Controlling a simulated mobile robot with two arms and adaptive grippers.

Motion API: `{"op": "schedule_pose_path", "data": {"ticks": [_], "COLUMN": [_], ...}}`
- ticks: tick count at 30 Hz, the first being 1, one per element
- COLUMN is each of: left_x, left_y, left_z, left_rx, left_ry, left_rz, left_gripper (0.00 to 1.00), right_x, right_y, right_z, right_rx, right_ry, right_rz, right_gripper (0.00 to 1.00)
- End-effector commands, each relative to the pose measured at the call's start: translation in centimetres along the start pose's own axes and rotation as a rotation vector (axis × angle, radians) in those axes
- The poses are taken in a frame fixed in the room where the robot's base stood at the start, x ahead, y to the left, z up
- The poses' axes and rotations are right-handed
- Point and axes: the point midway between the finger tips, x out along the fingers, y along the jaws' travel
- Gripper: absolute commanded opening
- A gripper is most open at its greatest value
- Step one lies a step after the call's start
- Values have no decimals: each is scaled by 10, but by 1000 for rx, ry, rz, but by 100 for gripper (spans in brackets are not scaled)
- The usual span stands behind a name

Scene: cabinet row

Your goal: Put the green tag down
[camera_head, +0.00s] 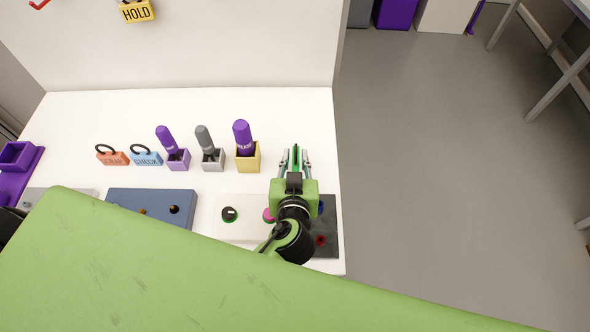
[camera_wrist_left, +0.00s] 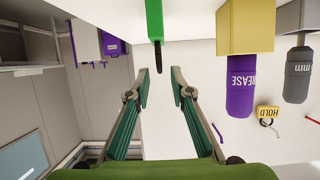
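The green tag (camera_wrist_left: 154,18) shows nearly edge-on in the left wrist view, with its black loop (camera_wrist_left: 158,54) pointing toward the fingertips. It seems to stand on the white table top. In the head view it is a thin green strip (camera_head: 296,155), partly hidden by my left gripper (camera_head: 295,158). My left gripper is open, with clear space between its two fingers (camera_wrist_left: 160,76) in the left wrist view. The tag lies just beyond the fingertips and neither finger appears to touch it. My right gripper is not in view.
On the white table (camera_head: 80,115) are an orange tag (camera_head: 113,159), a blue tag (camera_head: 147,159) and a yellow holder with a purple tube (camera_head: 242,135). A blue panel (camera_head: 125,200) lies nearer. A yellow HOLD tag (camera_head: 138,12) hangs on the wall. Floor (camera_head: 430,170) lies right of the table.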

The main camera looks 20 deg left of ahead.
Motion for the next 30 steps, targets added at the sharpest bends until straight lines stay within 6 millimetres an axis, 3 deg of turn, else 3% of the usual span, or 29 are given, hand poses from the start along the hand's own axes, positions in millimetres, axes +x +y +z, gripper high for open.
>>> {"op": "schedule_pose_path", "data": {"ticks": [3,10,30], "left_x": [-24,-50,-53], "left_y": [0,0,0], "left_z": [2,1,0], "left_rx": [-3,-1,0], "left_ry": [-2,0,1], "left_rz": [1,1,1], "left_gripper": [21,21,21], "right_x": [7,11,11], "right_y": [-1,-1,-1], "right_z": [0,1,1], "right_rx": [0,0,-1], "right_ry": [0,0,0], "right_rz": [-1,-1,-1], "right_gripper": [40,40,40]}}
